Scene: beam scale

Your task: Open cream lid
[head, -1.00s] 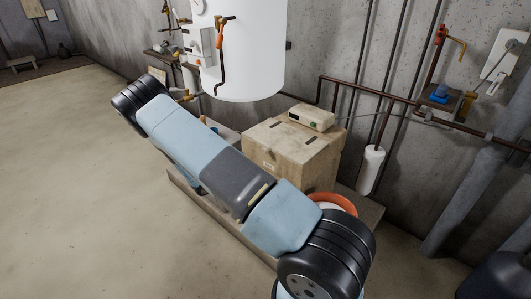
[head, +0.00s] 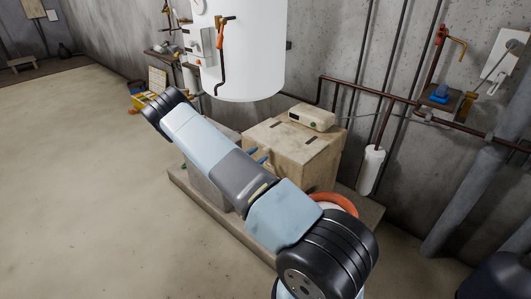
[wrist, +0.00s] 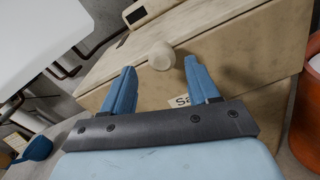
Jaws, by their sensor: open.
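The cream box (head: 300,165) stands on a low slab, with its cream lid (head: 275,133) lying closed on top. In the wrist view a round pale knob (wrist: 161,55) sticks out from the box near the lid's front edge, above a partly hidden label. My gripper (wrist: 159,64) is open. Its two blue fingers point toward the box, one to each side of the knob in the picture; contact cannot be told. In the head view my gripper (head: 259,157) shows at the box's left face, partly hidden by my arm.
A small cream device (head: 311,118) sits on the lid's back part. A white tank (head: 245,55) hangs behind to the left. An orange-rimmed tub (head: 340,201) stands close right of the box. Pipes run along the wall. The floor (head: 80,190) at left is clear.

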